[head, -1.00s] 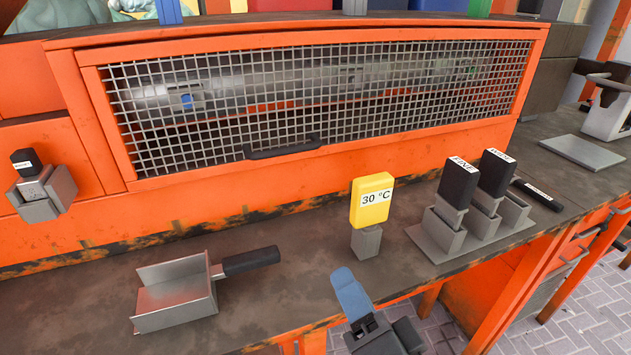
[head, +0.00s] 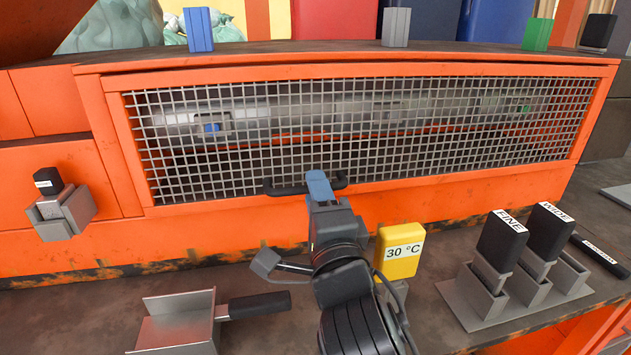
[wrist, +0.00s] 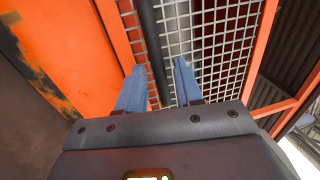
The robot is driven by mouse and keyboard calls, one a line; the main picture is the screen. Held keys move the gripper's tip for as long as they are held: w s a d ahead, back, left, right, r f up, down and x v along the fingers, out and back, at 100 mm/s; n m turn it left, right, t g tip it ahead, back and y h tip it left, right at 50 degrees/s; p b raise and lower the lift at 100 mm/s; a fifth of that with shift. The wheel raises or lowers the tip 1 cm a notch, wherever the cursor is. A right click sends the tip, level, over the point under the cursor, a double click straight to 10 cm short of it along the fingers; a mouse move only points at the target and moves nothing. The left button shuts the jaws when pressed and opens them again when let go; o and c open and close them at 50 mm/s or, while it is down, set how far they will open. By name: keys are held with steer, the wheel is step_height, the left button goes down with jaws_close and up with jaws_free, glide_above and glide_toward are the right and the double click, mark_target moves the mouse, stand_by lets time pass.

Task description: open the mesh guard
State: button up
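The mesh guard (head: 385,150) is a grey wire grid in an orange frame on the front of the orange machine, and it looks shut. Its black bar handle (head: 285,190) runs along the lower middle of the guard. My gripper (head: 319,180) is at the handle, its blue fingers hiding the handle's middle. In the wrist view my gripper (wrist: 158,66) has its two fingers apart, and the handle (wrist: 156,55) shows in the gap between them. I cannot tell whether the fingers touch it.
Below the guard on the bench stand a yellow 30 °C block (head: 402,250), a grey scoop (head: 180,325) and a rack (head: 490,305) with the FINE and WIDE black blocks. A black-topped block (head: 48,182) sits in a holder at left. Blue, grey and green blocks stand on top.

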steer(key=shift+x, duration=0.95)
steer(key=shift+f, duration=0.1)
jaws_close()
